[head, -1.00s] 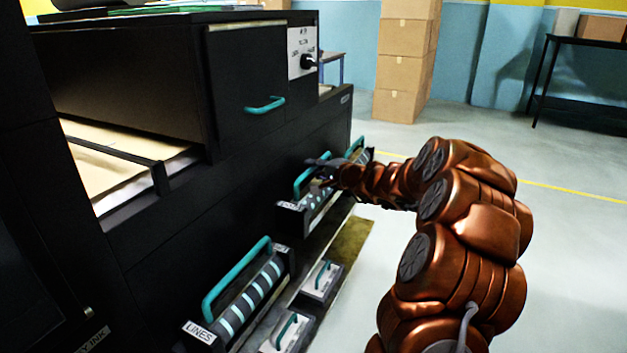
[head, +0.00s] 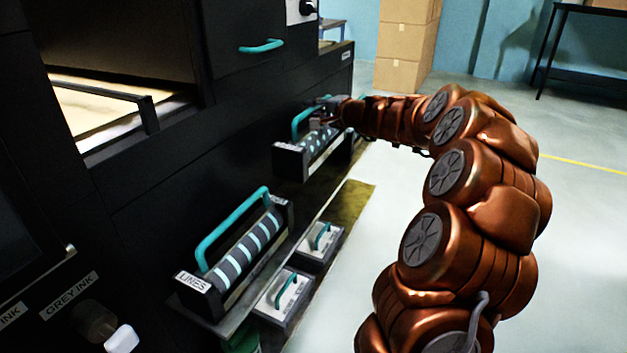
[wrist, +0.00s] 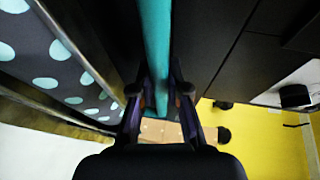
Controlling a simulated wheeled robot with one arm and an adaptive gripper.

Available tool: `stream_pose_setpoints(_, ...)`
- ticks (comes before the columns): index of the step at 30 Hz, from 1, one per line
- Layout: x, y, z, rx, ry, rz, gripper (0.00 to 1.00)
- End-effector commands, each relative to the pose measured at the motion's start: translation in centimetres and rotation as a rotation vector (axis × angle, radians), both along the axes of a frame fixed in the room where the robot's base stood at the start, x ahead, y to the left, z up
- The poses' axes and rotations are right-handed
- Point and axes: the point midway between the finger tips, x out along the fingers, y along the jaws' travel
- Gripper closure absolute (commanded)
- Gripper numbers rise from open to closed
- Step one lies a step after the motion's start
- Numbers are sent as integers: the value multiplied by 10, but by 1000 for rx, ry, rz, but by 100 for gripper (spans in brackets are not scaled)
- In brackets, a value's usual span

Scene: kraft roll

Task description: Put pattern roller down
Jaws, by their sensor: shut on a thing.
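A dotted pattern roller (head: 322,143) in a dark frame with a teal handle (head: 297,127) is beside the black machine, in the middle of the head view. My gripper (head: 325,108) is at the top of that handle. In the wrist view my gripper (wrist: 160,100) is shut around the teal handle (wrist: 157,45), with the dark roller with pale dots (wrist: 60,55) at the left. The arm partly hides the roller's far end in the head view. I cannot tell whether its frame rests on a support or hangs just above it.
A second roller, labelled LINES (head: 245,250), stands nearer on a ledge of the machine (head: 200,160). Two pale blocks with teal handles, a far one (head: 322,243) and a near one (head: 283,297), sit low beside it. Open floor (head: 375,270) lies to the right; stacked boxes (head: 405,50) stand behind.

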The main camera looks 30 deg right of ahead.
Motion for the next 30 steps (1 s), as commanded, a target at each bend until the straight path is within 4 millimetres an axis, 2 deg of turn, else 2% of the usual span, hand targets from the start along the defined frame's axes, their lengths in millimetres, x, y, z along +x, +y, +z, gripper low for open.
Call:
stream_pose_setpoints(12,0,0,-50,1,-4,-1,100)
stream_pose_setpoints(19,0,0,-61,1,-5,-1,100)
stream_pose_setpoints(27,0,0,-90,1,-5,-1,100)
stream_pose_setpoints(30,0,-1,-95,0,-5,-1,100)
